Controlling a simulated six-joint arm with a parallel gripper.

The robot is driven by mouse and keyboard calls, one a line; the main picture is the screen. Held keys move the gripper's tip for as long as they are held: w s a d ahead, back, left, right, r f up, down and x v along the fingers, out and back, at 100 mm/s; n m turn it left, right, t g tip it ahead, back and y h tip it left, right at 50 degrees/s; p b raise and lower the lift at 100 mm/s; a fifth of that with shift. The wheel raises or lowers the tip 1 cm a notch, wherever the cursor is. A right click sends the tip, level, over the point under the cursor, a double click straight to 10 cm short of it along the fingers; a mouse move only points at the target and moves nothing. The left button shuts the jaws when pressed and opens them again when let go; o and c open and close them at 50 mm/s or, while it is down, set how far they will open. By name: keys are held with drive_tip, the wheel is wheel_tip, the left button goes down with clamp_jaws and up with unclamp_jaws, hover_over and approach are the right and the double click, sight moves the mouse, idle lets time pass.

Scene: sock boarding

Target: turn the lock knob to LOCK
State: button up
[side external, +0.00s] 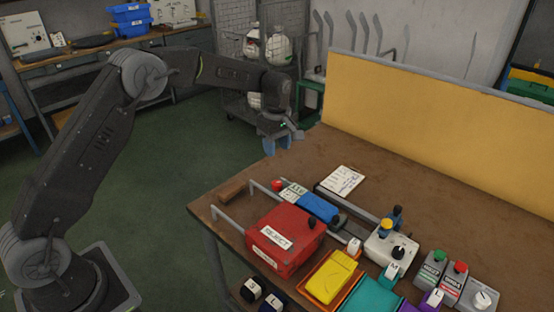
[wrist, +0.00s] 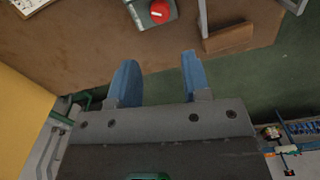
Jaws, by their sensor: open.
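My gripper (side external: 283,143) hangs high above the back left corner of the table, apart from everything. Its two blue fingers (wrist: 157,80) are spread with nothing between them. In the side view a white knob (side external: 482,299) sits on a grey box at the lower right. A black knob (side external: 398,252) sits on a white box near the table's middle. I cannot read a LOCK mark on either, so I cannot tell which is the lock knob. Neither shows in the wrist view, which has a red round knob or button (wrist: 159,11) at its top edge.
A red REJECT box (side external: 284,240), a blue block (side external: 320,207) and a yellow item in an orange tray (side external: 334,277) crowd the front. Green and red push buttons (side external: 450,264) stand at right. A yellow panel (side external: 440,130) borders the back. The table's back right is clear.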

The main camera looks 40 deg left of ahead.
drive_tip(key=shift+r, duration=0.6)
